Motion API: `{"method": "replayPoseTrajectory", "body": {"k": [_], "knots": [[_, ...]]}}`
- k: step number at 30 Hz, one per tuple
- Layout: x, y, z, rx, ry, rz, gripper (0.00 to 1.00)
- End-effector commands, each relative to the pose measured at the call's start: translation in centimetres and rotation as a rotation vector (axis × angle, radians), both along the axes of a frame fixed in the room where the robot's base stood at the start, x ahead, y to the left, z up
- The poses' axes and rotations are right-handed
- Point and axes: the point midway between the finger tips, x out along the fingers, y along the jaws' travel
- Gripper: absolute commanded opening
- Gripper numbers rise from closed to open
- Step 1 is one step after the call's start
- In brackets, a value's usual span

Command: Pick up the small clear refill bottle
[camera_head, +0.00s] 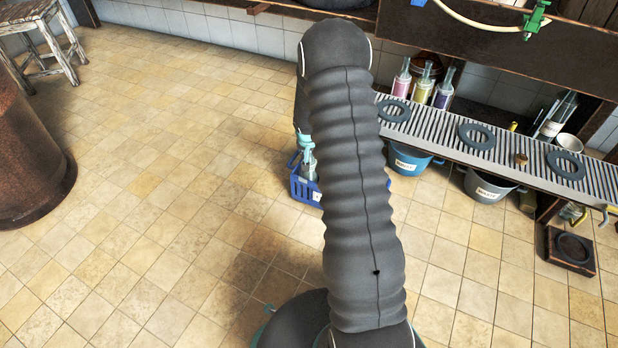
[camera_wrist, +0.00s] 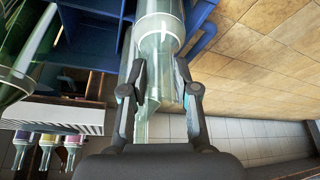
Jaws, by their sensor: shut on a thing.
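A clear, faintly green bottle (camera_wrist: 160,38) is between the fingers of my gripper (camera_wrist: 158,72) in the wrist view. The fingers are shut on it from both sides, around its narrower part. Its wider part reaches to the top of the picture, beside the wall of a blue crate (camera_wrist: 203,14). I cannot tell whether it is clear of the crate. In the head view my arm hides most of the crate (camera_head: 304,193) and my gripper. A pale bottle (camera_head: 309,168) shows at the arm's left edge there; whether it is the held one is unclear.
Other bottles (camera_wrist: 32,62) stand left of the held one. A slatted grey bench (camera_head: 440,128) with dark rings is on the right, with a blue bucket (camera_head: 408,160) and a grey bucket (camera_head: 486,186) beneath. A rusty barrel (camera_head: 28,150) stands left. The tiled floor between is clear.

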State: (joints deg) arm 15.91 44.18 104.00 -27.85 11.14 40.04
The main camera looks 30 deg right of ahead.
Motion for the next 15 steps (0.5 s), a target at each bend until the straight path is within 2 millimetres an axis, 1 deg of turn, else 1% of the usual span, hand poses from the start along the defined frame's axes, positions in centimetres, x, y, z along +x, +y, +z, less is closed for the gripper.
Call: {"method": "replayPoseTrajectory", "body": {"k": [10,15], "knots": [[0.0,0.0,0.2,0.0,-0.001,0.0,0.0],[0.1,0.0,1.4,-0.001,-0.002,0.0,0.0]]}}
